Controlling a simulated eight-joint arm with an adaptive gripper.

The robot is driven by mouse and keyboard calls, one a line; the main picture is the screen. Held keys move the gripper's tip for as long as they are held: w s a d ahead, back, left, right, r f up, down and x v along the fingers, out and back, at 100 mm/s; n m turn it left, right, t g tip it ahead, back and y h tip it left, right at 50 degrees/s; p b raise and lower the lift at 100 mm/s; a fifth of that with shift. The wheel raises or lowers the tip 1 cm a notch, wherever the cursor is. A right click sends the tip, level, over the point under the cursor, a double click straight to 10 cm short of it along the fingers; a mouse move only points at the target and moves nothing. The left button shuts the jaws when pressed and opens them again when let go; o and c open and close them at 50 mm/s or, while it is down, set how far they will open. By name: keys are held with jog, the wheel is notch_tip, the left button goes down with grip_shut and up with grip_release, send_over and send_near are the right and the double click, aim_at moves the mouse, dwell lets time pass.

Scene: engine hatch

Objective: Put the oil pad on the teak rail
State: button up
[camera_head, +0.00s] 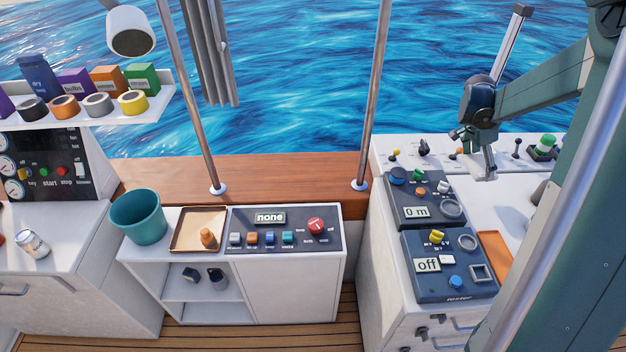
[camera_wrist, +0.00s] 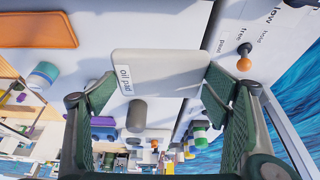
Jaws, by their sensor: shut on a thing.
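A pale grey-white oil pad (camera_wrist: 160,72), with its label readable along one end, is between the two green-padded fingers of my gripper (camera_wrist: 158,92) in the wrist view. The fingers press on its two ends. In the head view my gripper (camera_head: 484,158) hangs over the white counter at the right; the pad is too small there to make out clearly. The teak rail (camera_head: 285,182) is the broad brown wooden ledge running along the back, left of my gripper. Two metal posts stand on it, with bare wood between them.
Dark blue panels (camera_head: 425,207) with knobs and sockets lie on the right counter, beside an orange mat (camera_head: 494,250). Small levers line that counter's back edge. A teal bucket (camera_head: 138,217) and a brown tray (camera_head: 186,236) stand on the middle cabinet. The right post (camera_head: 372,100) rises between my gripper and the rail's middle.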

jog(key=w+a+r+n+t+p, duration=0.1)
jog(key=w+a+r+n+p, duration=0.15)
jog(key=a, duration=1.05)
jog(key=w+a+r+n+p, duration=0.15)
jog(key=a+r, duration=0.25)
jog(key=a, duration=0.9)
jog(key=w+a+r+n+t+p, duration=0.1)
jog(key=w+a+r+n+p, duration=0.15)
jog(key=a, duration=1.05)
jog(key=w+a+f+b, duration=0.4)
jog(key=a+f, duration=0.3)
jog(key=a, duration=0.2)
jog(key=w+a+f+n+y+b, duration=0.1)
jog(key=w+a+f+b, duration=0.3)
jog(key=w+a+f, duration=0.2)
jog(key=w+a+f+n+t+b, duration=0.1)
jog(key=w+a+f+b, duration=0.3)
jog(key=a+f, duration=0.6)
jog(key=w+a, duration=0.1)
jog(key=a, duration=0.2)
jog(key=shift+w+a, duration=0.3)
jog(key=shift+a, duration=0.05)
jog(key=shift+f, duration=0.25)
jog(key=shift+f+b, duration=0.5)
jog(key=shift+f, duration=2.5)
jog(key=shift+f+b, duration=0.3)
jog(key=shift+f, duration=1.6)
